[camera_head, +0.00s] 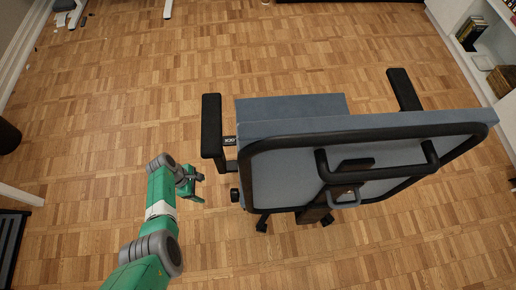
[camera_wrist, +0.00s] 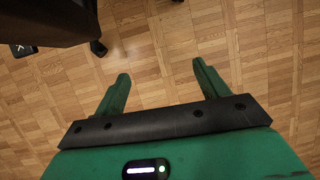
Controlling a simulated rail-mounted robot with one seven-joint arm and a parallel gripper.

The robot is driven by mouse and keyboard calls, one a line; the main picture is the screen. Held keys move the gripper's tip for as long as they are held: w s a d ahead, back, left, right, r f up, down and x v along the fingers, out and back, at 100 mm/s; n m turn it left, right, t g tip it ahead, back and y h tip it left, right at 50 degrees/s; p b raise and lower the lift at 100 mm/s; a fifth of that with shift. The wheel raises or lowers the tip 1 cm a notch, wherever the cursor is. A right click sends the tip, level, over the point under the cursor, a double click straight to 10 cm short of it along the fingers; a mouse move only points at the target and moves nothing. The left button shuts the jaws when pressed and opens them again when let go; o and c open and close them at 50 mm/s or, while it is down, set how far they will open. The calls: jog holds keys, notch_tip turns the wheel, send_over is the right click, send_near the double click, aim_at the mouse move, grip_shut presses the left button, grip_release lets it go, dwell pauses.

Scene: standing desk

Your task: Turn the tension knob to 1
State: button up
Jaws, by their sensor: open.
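A blue-grey office chair (camera_head: 290,110) with a black frame stands right of centre in the head view, its back towards me. A small black knob-like part (camera_head: 234,195) sticks out low on its left side; I cannot tell whether it is the tension knob, and no number is readable. My gripper (camera_head: 197,187) is left of this part, apart from it, above the floor. In the wrist view my gripper (camera_wrist: 160,78) is open with only floor between its fingers. Dark chair parts (camera_wrist: 45,20) show at the upper left, with a small black piece with a white mark (camera_wrist: 22,49).
The chair's left armrest (camera_head: 211,125) rises just beyond my gripper. Black casters (camera_head: 262,224) show under the seat. Wood parquet floor (camera_head: 90,125) is clear to the left. A white shelf (camera_head: 480,50) stands at the upper right.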

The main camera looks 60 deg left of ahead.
aim_at(234, 195)
jog(key=w+d+f+b, duration=0.1)
jog(key=w+d, duration=0.1)
jog(key=w, duration=0.1)
jog(key=w+d+f+b, duration=0.1)
jog(key=w+d, duration=0.1)
jog(key=w, duration=0.2)
jog(key=w+d+f+b, duration=0.1)
jog(key=w+d+f, duration=0.1)
jog(key=w, duration=0.1)
jog(key=shift+w+d, duration=0.3)
jog(key=shift+d, duration=0.1)
jog(key=shift+w+d+f, duration=0.1)
jog(key=shift+w+f, duration=0.05)
jog(key=shift+f, duration=0.05)
